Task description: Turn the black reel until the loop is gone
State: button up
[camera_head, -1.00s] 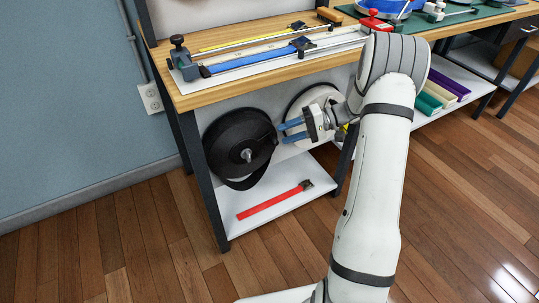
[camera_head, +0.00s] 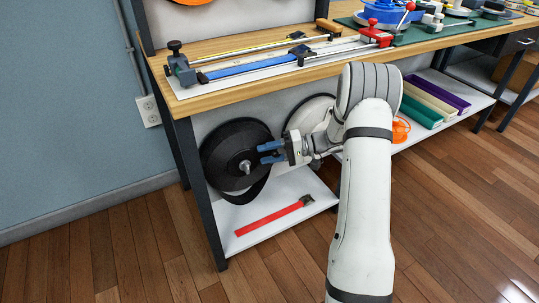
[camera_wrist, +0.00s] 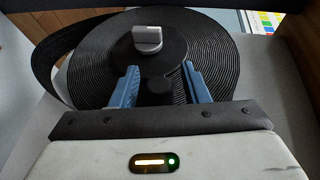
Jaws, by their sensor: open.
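The black reel (camera_head: 226,148) is mounted under the bench's left end, wound with black strap, with a light hub pin at its centre. A slack loop of black strap (camera_head: 246,191) hangs below it in the head view. In the wrist view the reel (camera_wrist: 205,50) fills the upper middle, and the loop (camera_wrist: 45,60) bulges out on the left. My gripper (camera_head: 268,153) is open at the reel's right side. In the wrist view its blue fingers (camera_wrist: 160,88) stand apart over the reel, with a dark round knob (camera_wrist: 159,86) between them. I cannot tell if they touch it.
A white reel (camera_head: 306,113) is behind my wrist. A red strap with a dark buckle (camera_head: 268,218) lies on the lower shelf. The bench top (camera_head: 190,104) carries a blue clamp fixture (camera_head: 250,72). Open floor lies in front.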

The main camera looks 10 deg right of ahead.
grip_shut()
dwell(0.4)
jog(key=shift+d, duration=0.15)
